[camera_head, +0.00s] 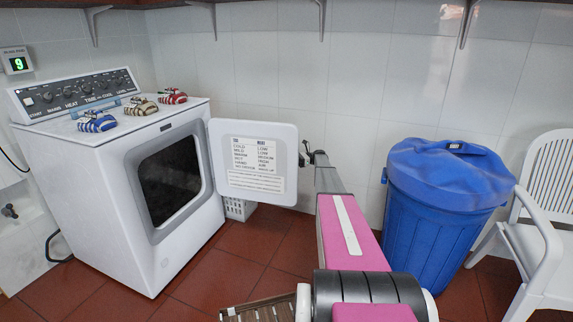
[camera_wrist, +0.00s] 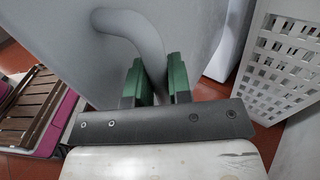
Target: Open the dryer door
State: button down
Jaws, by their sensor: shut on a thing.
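The white dryer (camera_head: 165,190) stands at the left, with its dark drum opening (camera_head: 170,180) uncovered. Its door (camera_head: 255,192) is swung wide open to the right, its labelled face towards the head camera. My gripper, at the end of my pink and grey arm, is mostly hidden behind the door's right edge in the head view. In the wrist view, my gripper's green fingers (camera_wrist: 158,82) are shut on the curved grey door handle (camera_wrist: 135,28). The handle's lower end is hidden by the fingers.
A white lattice basket (camera_head: 240,208) sits on the floor beneath the door. A blue bin (camera_head: 440,215) and white chair (camera_head: 540,225) stand to the right. A brown slatted crate (camera_head: 258,312) lies near my base.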

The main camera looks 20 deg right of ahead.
jog(key=shift+w+d, duration=0.15)
jog(key=shift+w, duration=0.1)
jog(key=c, duration=1.1)
grip_release()
